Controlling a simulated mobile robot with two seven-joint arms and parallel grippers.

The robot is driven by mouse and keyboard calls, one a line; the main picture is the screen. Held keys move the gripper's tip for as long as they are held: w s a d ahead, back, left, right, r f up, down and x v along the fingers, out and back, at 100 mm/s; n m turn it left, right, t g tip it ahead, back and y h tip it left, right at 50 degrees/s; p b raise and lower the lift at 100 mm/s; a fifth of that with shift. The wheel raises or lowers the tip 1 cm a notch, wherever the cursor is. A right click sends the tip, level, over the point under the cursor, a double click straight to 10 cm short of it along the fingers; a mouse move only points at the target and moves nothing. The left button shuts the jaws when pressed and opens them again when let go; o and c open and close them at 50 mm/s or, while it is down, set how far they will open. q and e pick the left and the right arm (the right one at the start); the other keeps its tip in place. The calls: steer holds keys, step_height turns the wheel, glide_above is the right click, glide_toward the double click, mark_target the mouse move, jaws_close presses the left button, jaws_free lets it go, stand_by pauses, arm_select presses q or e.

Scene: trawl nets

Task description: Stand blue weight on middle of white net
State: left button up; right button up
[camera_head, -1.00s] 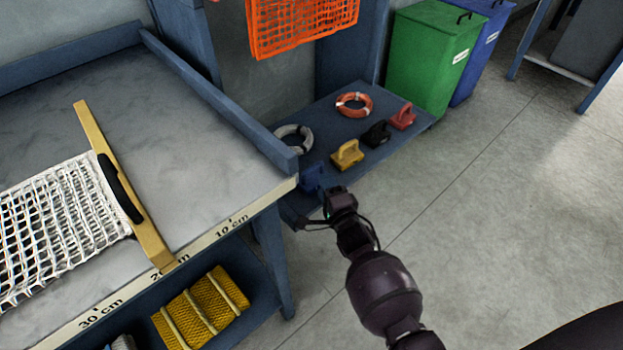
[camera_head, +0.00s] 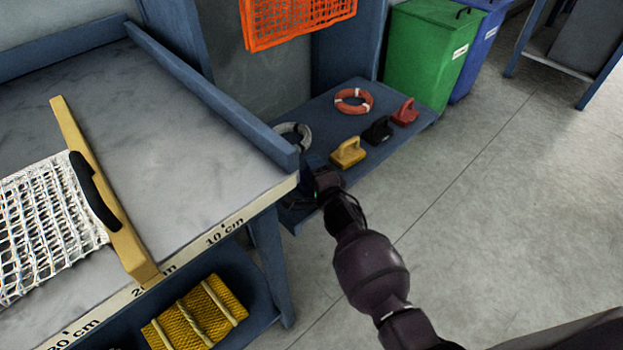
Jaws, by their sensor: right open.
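The white net (camera_head: 45,225) lies on the grey-topped table at the left, cut off by the picture's left edge. A wooden bar (camera_head: 105,200) with a black handle lies along its right side. My right gripper (camera_head: 311,170) is at the left end of the low blue shelf, just past the table's corner. It is open. The blue weight is at that spot, hidden almost wholly behind my gripper; I cannot tell whether the fingers are around it. My left gripper is not in view.
A yellow weight (camera_head: 347,153), a black weight (camera_head: 378,131) and a red weight (camera_head: 405,112) stand on the low shelf (camera_head: 320,115), with an orange ring (camera_head: 353,101) and a grey ring (camera_head: 296,133). The raised table edge (camera_head: 215,95) is close to my gripper. Bare tabletop lies right of the bar.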

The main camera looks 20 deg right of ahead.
steer(key=shift+r, duration=0.1)
steer(key=shift+c, duration=0.3)
jaws_close()
steer(key=shift+d, duration=0.1)
stand_by(0.8)
